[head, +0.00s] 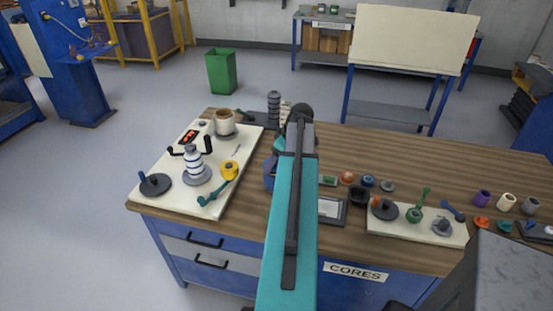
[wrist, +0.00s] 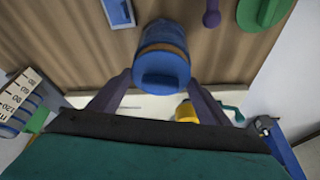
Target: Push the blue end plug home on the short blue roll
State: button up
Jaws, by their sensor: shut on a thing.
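In the wrist view a blue end plug (wrist: 160,72) is between the tips of my gripper (wrist: 160,80), which is shut on it. Behind the plug shows a tan-brown band, and beyond that the short blue roll (wrist: 162,33). The plug and roll look roughly in line; I cannot tell whether there is a gap between them. In the head view my arm hides my gripper and most of this spot. A blue piece (head: 270,174), perhaps the roll, shows just left of the arm.
A white board (head: 160,187) at left carries a blue-striped roll (head: 194,163), a yellow ring (head: 230,170) and a teal tool (head: 211,199). Small plugs and a second board (head: 394,226) lie right of my arm. Bare wood lies behind them.

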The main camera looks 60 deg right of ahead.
jog(key=shift+s+f, duration=0.1)
jog(key=shift+f, duration=0.3)
jog(key=shift+c, duration=0.4)
jog(key=shift+r, duration=0.1)
jog(key=o, duration=1.2)
jog(key=shift+o, duration=0.9)
jog(key=shift+r, duration=0.45)
jog(key=shift+r+p, duration=1.5)
jog(key=shift+r, duration=1.45)
jog(key=shift+r, duration=0.15)
